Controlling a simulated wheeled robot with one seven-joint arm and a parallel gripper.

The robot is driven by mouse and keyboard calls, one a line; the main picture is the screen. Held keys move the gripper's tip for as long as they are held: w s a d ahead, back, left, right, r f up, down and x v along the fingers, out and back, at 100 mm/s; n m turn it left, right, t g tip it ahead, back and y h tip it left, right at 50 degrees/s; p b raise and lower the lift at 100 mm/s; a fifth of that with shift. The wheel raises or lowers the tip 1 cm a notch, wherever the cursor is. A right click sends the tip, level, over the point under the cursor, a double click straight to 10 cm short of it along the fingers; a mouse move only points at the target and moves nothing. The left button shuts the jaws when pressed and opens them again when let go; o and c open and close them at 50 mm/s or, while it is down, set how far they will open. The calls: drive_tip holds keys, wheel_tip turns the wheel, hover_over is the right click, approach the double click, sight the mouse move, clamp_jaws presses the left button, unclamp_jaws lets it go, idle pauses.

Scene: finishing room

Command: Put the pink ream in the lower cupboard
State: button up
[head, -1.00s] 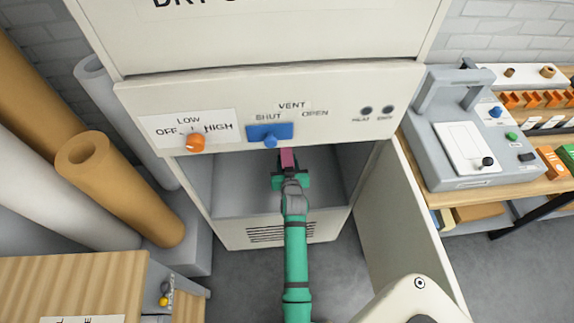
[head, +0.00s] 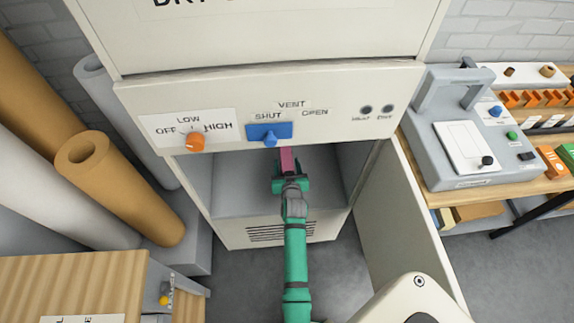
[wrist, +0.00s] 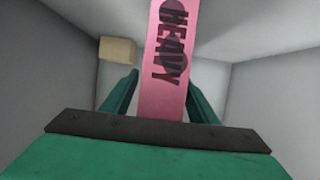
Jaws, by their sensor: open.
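The pink ream (head: 287,160) is inside the lower cupboard (head: 235,190), in front of my gripper (head: 289,178). The fingers are open, with one on each side of the ream. Whether either finger touches it I cannot tell. The ream's lower end is hidden behind the gripper body in the wrist view.
The cupboard door (head: 400,220) stands open at the right. A control panel (head: 340,105) with an orange knob (head: 195,142) and a blue vent slider (head: 270,134) overhangs the opening. A beige block (wrist: 118,50) shows inside the cupboard. Rolls (head: 120,185) stand at the left.

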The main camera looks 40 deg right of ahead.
drive_tip(key=shift+r, duration=0.1)
drive_tip(key=v, duration=1.2)
drive_tip(key=s+a+n+t+y, duration=0.1)
drive_tip(key=s+a, duration=0.4)
drive_tip(key=a, duration=0.4)
drive_tip(key=s+a+n+t+y, duration=0.1)
drive_tip(key=s+a, duration=0.5)
drive_tip(key=a, duration=0.4)
drive_tip(key=s+a+r+n+t+y, duration=0.2)
drive_tip(key=s+a+r+n+y, duration=0.2)
drive_tip(key=s+a+r, duration=0.8)
drive_tip(key=s+r+y, duration=0.1)
drive_tip(key=s, duration=0.3)
drive_tip(key=shift+s+a+r, duration=0.25)
drive_tip(key=shift+a, duration=0.15)
drive_tip(key=shift+s, duration=0.1)
drive_tip(key=shift+c, duration=0.4)
